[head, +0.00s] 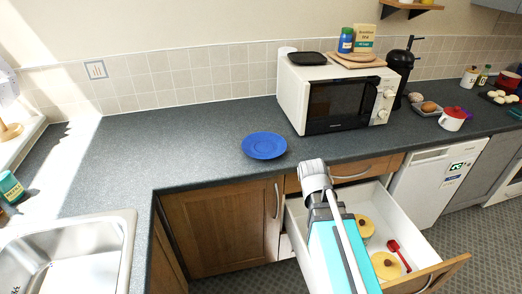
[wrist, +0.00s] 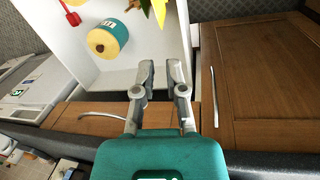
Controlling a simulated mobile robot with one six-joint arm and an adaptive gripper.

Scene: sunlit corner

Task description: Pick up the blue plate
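The blue plate (head: 264,145) lies flat on the dark grey counter (head: 200,160), left of the microwave and near the front edge. It does not show in the wrist view. In the head view my arm reaches up from the bottom, and the gripper end (head: 315,177) is over the open drawer, to the right of the plate and apart from it. In the wrist view my gripper (wrist: 160,75) has its two fingers apart with nothing between them. It points at the open drawer and the wooden cabinet fronts.
An open white drawer (head: 415,240) holds yellow-lidded pots (head: 386,265) and a red utensil (head: 399,254). The white microwave (head: 298,98) stands right of the plate. A sink (head: 70,255) is at the lower left. The counter left of the plate is clear.

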